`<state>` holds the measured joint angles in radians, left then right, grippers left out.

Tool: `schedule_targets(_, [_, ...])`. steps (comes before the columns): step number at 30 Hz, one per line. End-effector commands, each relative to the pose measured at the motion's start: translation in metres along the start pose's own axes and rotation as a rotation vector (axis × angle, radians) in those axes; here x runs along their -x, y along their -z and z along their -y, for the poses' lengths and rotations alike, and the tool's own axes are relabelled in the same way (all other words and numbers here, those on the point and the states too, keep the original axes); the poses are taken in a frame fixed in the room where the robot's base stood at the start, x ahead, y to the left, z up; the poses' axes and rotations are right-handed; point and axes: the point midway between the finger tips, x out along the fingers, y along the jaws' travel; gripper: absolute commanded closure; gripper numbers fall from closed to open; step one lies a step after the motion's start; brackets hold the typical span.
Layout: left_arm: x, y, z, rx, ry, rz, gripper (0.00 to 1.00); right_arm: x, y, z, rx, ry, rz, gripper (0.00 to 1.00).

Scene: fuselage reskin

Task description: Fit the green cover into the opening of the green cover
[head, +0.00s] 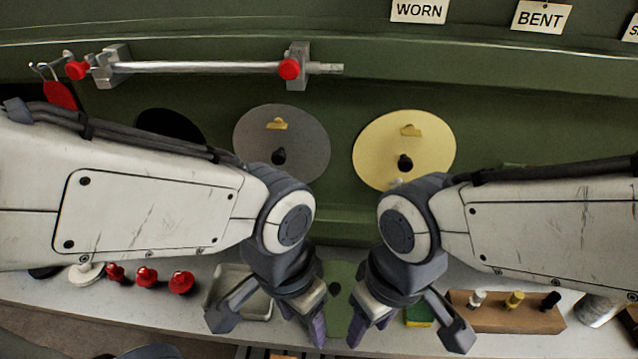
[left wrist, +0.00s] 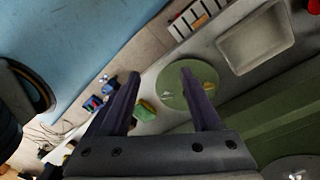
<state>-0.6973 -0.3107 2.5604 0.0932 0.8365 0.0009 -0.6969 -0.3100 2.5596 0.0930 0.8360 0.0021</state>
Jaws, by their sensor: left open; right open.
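The green cover (head: 341,268), a flat round disc with a dark knob, lies on the bench between my grippers, partly hidden by them. It also shows in the left wrist view (left wrist: 172,97), behind and beside one finger. My left gripper (head: 270,322) is open and empty over the bench at the cover's left; its fingers also show in the left wrist view (left wrist: 160,76). My right gripper (head: 408,332) is open and empty at the cover's right. A dark round opening (head: 170,128) shows in the green wall, partly behind my left arm; I cannot tell whether it is the green cover's.
A grey disc (head: 308,140) and a yellow disc (head: 435,145) sit on the wall. A metal bar (head: 200,68) with red knobs runs above. On the bench are a tray (head: 213,290), red knobs (head: 147,277), a green-yellow sponge (head: 419,314) and a wooden block (head: 530,322).

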Motion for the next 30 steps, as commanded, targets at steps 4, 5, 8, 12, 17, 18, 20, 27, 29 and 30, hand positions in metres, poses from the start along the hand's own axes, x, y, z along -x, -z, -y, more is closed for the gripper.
schedule_targets(4, [-0.022, -0.001, 0.002, 0.000, 0.000, 0.000, 0.31, -0.022, -0.002, -0.002, 0.001, 0.000, 0.001, 0.50])
schedule_targets(5, [-0.021, -0.001, 0.002, 0.000, 0.000, 0.000, 0.31, -0.021, -0.002, -0.002, 0.001, 0.000, 0.001, 0.50])
schedule_targets(8, [-0.018, 0.000, 0.002, -0.007, 0.001, 0.000, 0.31, -0.017, -0.001, -0.001, 0.001, 0.000, 0.001, 0.50])
schedule_targets(12, [-0.013, 0.011, 0.006, -0.143, 0.024, 0.005, 0.31, -0.007, -0.001, -0.001, 0.002, 0.000, 0.000, 0.50])
schedule_targets(17, [-0.009, 0.045, 0.019, -0.577, 0.083, 0.031, 0.31, 0.016, 0.001, 0.001, 0.003, 0.000, 0.000, 0.50])
schedule_targets(18, [-0.010, 0.055, 0.022, -0.714, 0.097, 0.043, 0.31, 0.022, 0.001, 0.002, 0.003, 0.000, 0.000, 0.50])
schedule_targets(20, [-0.012, 0.069, 0.028, -0.922, 0.117, 0.062, 0.31, 0.031, 0.002, 0.002, 0.004, 0.000, 0.000, 0.50])
schedule_targets(27, [-0.030, 0.117, 0.042, -1.692, 0.148, 0.150, 0.31, 0.061, 0.003, 0.004, 0.006, 0.000, 0.000, 0.50])
schedule_targets(29, [-0.035, 0.125, 0.044, -1.833, 0.149, 0.167, 0.31, 0.065, 0.003, 0.005, 0.007, 0.000, 0.000, 0.50])
schedule_targets(30, [-0.039, 0.129, 0.045, -1.912, 0.149, 0.176, 0.31, 0.067, 0.004, 0.005, 0.007, 0.000, 0.000, 0.50])
